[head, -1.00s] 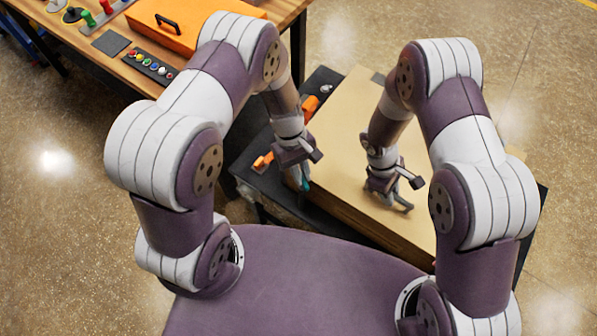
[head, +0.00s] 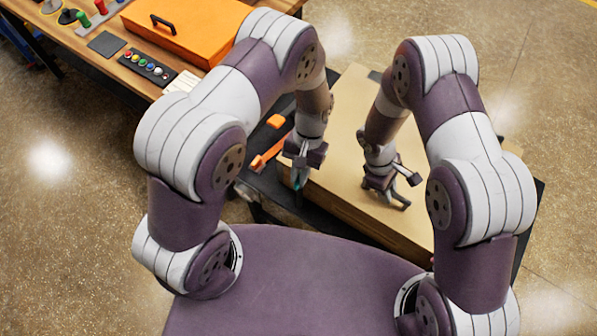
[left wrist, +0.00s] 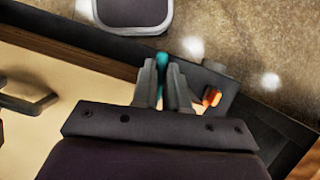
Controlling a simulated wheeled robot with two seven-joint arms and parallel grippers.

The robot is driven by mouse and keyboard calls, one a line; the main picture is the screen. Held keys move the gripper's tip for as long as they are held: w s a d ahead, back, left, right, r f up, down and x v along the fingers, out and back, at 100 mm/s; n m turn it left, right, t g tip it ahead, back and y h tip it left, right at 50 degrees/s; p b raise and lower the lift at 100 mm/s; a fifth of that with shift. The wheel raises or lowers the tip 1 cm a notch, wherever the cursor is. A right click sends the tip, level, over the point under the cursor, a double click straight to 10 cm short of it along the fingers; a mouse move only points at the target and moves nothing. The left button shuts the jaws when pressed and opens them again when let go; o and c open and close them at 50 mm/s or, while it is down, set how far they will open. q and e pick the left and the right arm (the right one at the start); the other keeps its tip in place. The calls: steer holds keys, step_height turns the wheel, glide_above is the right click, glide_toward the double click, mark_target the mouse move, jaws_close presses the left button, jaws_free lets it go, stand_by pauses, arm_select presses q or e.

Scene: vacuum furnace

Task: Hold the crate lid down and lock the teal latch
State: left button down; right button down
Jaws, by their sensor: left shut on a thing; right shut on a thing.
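The crate is a tan box with a flat lid (head: 345,112), which looks seated level. My left gripper (head: 297,180) is at the crate's left front side, shut on the teal latch. A little teal shows between its fingers there, and the teal latch (left wrist: 162,60) also shows between the fingers in the left wrist view. Most of the latch is hidden by the fingers. My right gripper (head: 388,196) is low on the lid, shut on a dark handle that it largely covers. A dark bar-like shape shows at the left edge of the left wrist view.
The crate rests on a black table (head: 262,186). Orange tool-like pieces (head: 268,154) lie left of the crate, near my left gripper. A wooden workbench with an orange case (head: 185,28) and a button strip (head: 149,66) stands at back left. Speckled floor surrounds the table.

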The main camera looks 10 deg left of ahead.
arm_select(q)
steer(key=shift+s+a+f+m+y, duration=0.15)
steer(key=shift+s+m+y, duration=0.2)
steer(key=shift+m, duration=0.55)
arm_select(e)
steer(key=shift+w, duration=0.35)
arm_select(q)
steer(key=shift+w, duration=0.1)
arm_select(e)
steer(key=shift+r, duration=0.1)
arm_select(q)
steer(key=c, duration=1.3)
jaws_free()
steer(key=shift+o, duration=0.8)
steer(key=shift+w, duration=0.1)
arm_select(e)
steer(key=shift+a, duration=0.1)
arm_select(q)
steer(key=shift+w, duration=0.1)
steer(key=shift+r, duration=0.2)
